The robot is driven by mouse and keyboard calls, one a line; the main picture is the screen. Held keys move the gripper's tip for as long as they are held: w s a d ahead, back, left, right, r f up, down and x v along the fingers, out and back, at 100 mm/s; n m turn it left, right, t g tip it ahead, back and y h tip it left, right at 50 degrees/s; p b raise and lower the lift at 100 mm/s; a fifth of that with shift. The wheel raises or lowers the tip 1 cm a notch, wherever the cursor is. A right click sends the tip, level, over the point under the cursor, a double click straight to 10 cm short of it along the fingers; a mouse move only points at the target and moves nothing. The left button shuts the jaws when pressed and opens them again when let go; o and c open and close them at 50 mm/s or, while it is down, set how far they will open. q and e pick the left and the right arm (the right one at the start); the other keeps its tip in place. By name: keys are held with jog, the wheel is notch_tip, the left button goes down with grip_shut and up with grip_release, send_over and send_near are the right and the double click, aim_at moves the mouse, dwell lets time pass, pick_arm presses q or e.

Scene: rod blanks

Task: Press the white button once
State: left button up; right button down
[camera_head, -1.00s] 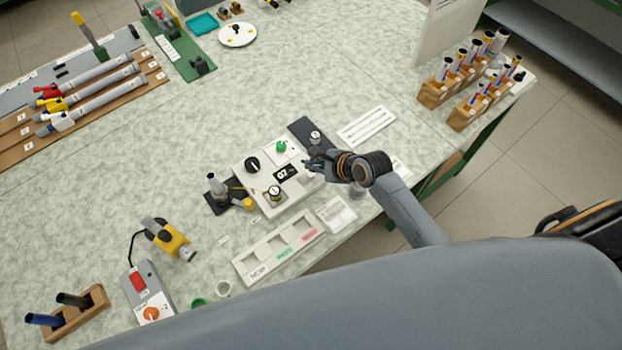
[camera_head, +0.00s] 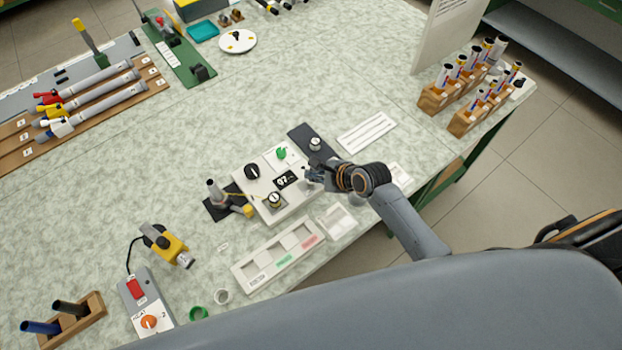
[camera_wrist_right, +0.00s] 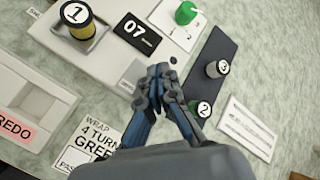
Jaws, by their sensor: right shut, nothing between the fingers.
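The white control box (camera_head: 265,205) sits near the table's front edge. It carries a black knob (camera_head: 252,171), a green knob (camera_head: 281,153), a dark display reading 07 (camera_head: 286,180) and a spool marked 1 (camera_head: 274,199). The display also shows in the right wrist view (camera_wrist_right: 137,34). My right gripper (camera_head: 311,174) is shut and empty at the box's right end, beside the display. In the right wrist view its fingertips (camera_wrist_right: 160,74) are together over the box's edge; contact cannot be told. I cannot make out a white button; the fingers hide part of the box. My left gripper is not in view.
A dark strip (camera_head: 301,132) with spools marked 2 (camera_wrist_right: 203,108) and 3 (camera_wrist_right: 218,68) lies just right of the box. A white tray (camera_head: 250,274) with compartments lies in front. Wooden racks of tubes (camera_head: 436,98) stand far right.

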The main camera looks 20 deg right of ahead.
jog(key=shift+f, duration=0.15)
dwell(0.5)
jog(key=shift+f, duration=0.25)
jog(key=shift+f, duration=0.55)
dwell(0.9)
jog(key=shift+r+p, duration=0.95)
jog(key=shift+p, duration=0.2)
notch_tip(320, 180, up, 5)
jog(key=p, duration=0.6)
